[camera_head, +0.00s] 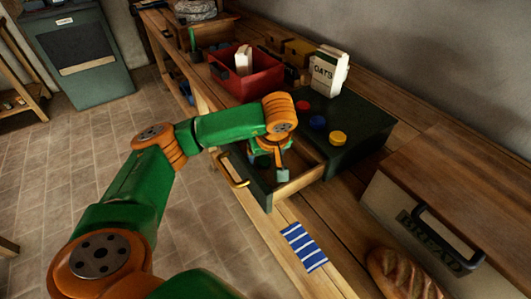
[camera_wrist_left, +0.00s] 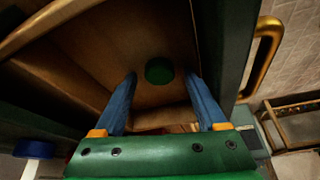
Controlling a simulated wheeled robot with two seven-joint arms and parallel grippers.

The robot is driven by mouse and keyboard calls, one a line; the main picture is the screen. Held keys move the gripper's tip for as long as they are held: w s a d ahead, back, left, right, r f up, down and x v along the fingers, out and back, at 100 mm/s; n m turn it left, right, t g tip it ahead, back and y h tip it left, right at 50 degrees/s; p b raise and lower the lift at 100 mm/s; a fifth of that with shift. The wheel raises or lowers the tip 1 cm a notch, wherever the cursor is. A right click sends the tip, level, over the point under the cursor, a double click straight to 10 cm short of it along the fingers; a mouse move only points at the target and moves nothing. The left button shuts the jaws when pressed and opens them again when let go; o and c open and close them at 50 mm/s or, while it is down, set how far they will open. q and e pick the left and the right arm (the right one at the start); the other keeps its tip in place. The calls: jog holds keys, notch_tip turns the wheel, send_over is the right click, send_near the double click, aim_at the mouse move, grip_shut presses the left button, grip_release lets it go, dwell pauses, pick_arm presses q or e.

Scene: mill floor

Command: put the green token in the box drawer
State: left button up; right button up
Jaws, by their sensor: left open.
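The dark green box (camera_head: 362,118) stands on the bench with its wooden drawer (camera_head: 300,182) pulled open; the brass handle (camera_head: 234,172) faces the aisle. My left gripper (camera_head: 277,173) points down into the drawer. In the left wrist view its two blue fingers are apart. The green token (camera_wrist_left: 159,70) shows between and just beyond the fingertips, against the drawer's wooden bottom, with gaps on both sides. The head view hides this token behind the gripper and drawer wall. My right gripper is not in view.
Red (camera_head: 303,105), blue (camera_head: 318,123) and yellow (camera_head: 338,137) tokens lie on the box top, near an oats carton (camera_head: 328,72). A red crate (camera_head: 247,82) stands behind. A bread bin (camera_head: 450,200), loaf (camera_head: 405,275) and striped cloth (camera_head: 304,247) are in front.

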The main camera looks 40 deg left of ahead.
pick_arm(q)
jog(key=shift+d+r, duration=0.1)
jog(key=shift+r, duration=0.45)
jog(key=p+v, duration=0.3)
jog(key=v, duration=0.8)
jog(key=shift+s, duration=0.1)
